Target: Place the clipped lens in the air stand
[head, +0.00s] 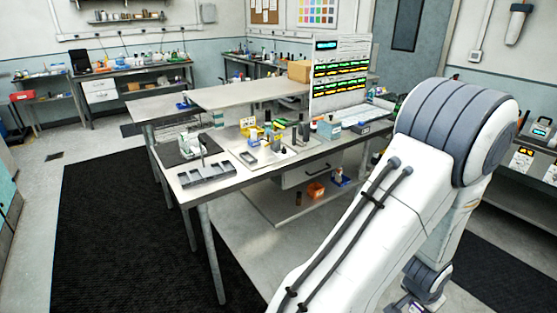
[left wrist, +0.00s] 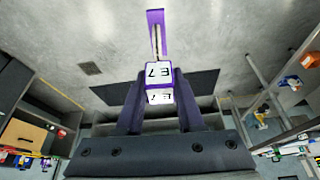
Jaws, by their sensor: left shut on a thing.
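In the left wrist view, my left gripper (left wrist: 158,92) is shut on a white block (left wrist: 158,72) marked E7. A thin rod runs out from the block to a flat purple piece (left wrist: 155,18). I take this for the clipped lens; no clear lens glass shows. It is held over the floor, clear of any table. In the head view, a small pale upright (head: 202,142) stands on a dark pad on the workbench. Several small items stand right of it. I cannot tell which is the air stand. My right gripper is not clearly seen.
The workbench (head: 228,188) carries a grey compartment tray (head: 207,174) at its front left corner and a tall lit panel (head: 340,85) at the back. A dark floor mat (head: 110,235) lies left of it. A white arm of mine blocks the right foreground.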

